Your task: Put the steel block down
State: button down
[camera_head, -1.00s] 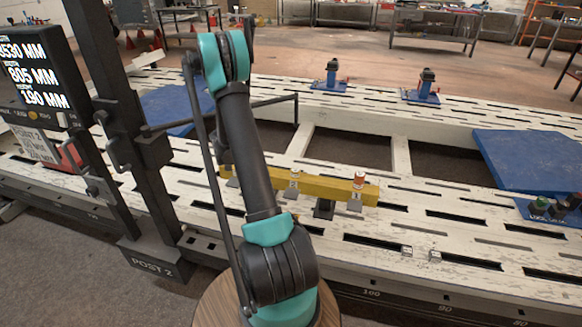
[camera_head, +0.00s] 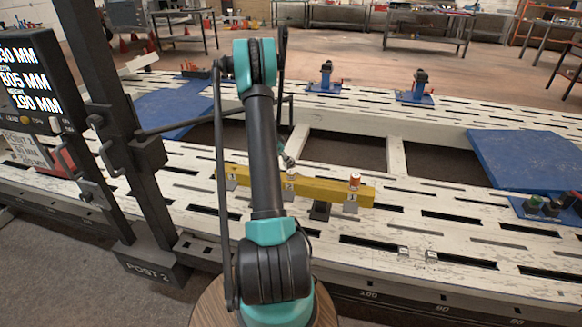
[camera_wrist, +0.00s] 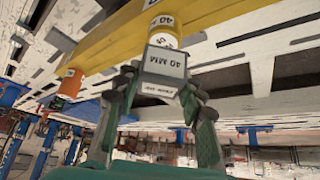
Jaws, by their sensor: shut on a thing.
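My gripper (camera_wrist: 160,88) is shut on the steel block (camera_wrist: 165,62), a grey block marked 40 MM, held between its two fingers in the wrist view. Just beyond the block is a yellow cylinder (camera_wrist: 163,38) by the yellow beam (camera_wrist: 110,38); whether block and cylinder touch, I cannot tell. In the head view my gripper (camera_head: 287,160) shows small beside my forearm, above the middle of the yellow beam (camera_head: 330,190), near the plate marked 2. The block is not clear there.
A red and white cylinder (camera_head: 354,181) stands at the beam's right end. A dark post (camera_head: 110,120) with a side arm stands left. Blue plates and clamps lie farther off.

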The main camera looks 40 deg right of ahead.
jog(key=shift+d, duration=0.25)
jog(key=shift+s+d+f, duration=0.1)
jog(key=shift+d+f, duration=0.2)
jog(key=shift+f, duration=0.55)
jog(key=shift+d+f, duration=0.25)
jog(key=shift+f, duration=0.6)
jog(key=c, duration=0.9)
grip_release()
jog(key=shift+f, duration=0.1)
jog(key=shift+v, duration=3.85)
